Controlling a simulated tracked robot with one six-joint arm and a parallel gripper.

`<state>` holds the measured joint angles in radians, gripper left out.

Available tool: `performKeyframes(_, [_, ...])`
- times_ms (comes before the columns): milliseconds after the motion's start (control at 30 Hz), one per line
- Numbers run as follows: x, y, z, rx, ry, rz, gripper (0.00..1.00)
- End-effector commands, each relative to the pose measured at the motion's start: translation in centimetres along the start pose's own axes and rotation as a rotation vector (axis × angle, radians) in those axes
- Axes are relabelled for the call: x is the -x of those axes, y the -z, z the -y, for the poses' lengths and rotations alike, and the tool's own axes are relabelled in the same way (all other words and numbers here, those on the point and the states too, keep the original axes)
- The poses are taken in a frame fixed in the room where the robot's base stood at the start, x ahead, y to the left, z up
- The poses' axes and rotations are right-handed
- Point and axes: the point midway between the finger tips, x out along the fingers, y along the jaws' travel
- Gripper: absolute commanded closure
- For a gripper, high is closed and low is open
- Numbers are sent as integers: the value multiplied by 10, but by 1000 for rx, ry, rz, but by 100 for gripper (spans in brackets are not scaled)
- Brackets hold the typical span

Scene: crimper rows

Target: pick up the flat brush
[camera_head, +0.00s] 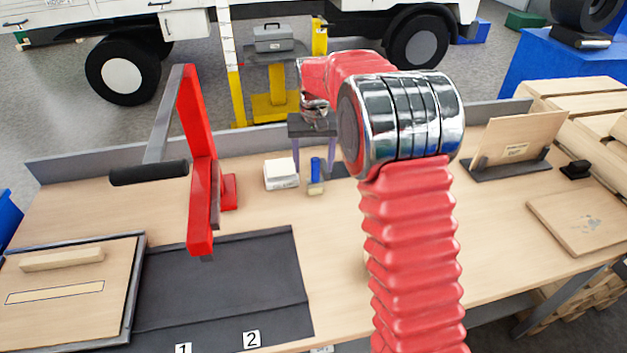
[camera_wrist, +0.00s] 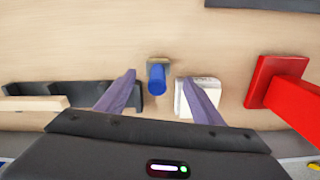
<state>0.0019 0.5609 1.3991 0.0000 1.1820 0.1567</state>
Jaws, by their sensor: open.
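The flat brush, a small blue handle with a tan lower end, stands on the wooden bench in the head view (camera_head: 315,168). It appears upright, blue end up. It also shows in the wrist view (camera_wrist: 157,80), near the middle. My gripper (camera_head: 314,163) hangs over the bench with its two purple fingers apart. In the wrist view, my gripper (camera_wrist: 158,84) has one finger on each side of the blue handle, with visible gaps. Nothing is between the fingers in a grip. How high the fingertips are relative to the handle is hard to tell.
A white block (camera_head: 281,174) sits close left of the brush; in the wrist view one finger overlaps it. A red lever press (camera_head: 200,190) with a black handle stands farther left. A wooden panel (camera_head: 514,138) leans in a dark stand at right. Bare bench lies in front of the brush.

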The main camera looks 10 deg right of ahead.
Motion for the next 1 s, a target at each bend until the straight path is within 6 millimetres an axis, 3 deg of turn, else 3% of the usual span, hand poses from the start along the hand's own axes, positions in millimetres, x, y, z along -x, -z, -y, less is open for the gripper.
performKeyframes(433, [-6, -1, 0, 0, 0, 1, 39])
performKeyframes(800, [-49, -4, -3, 1, 0, 2, 39])
performKeyframes(1000, [-55, -3, -3, 1, 0, -1, 39])
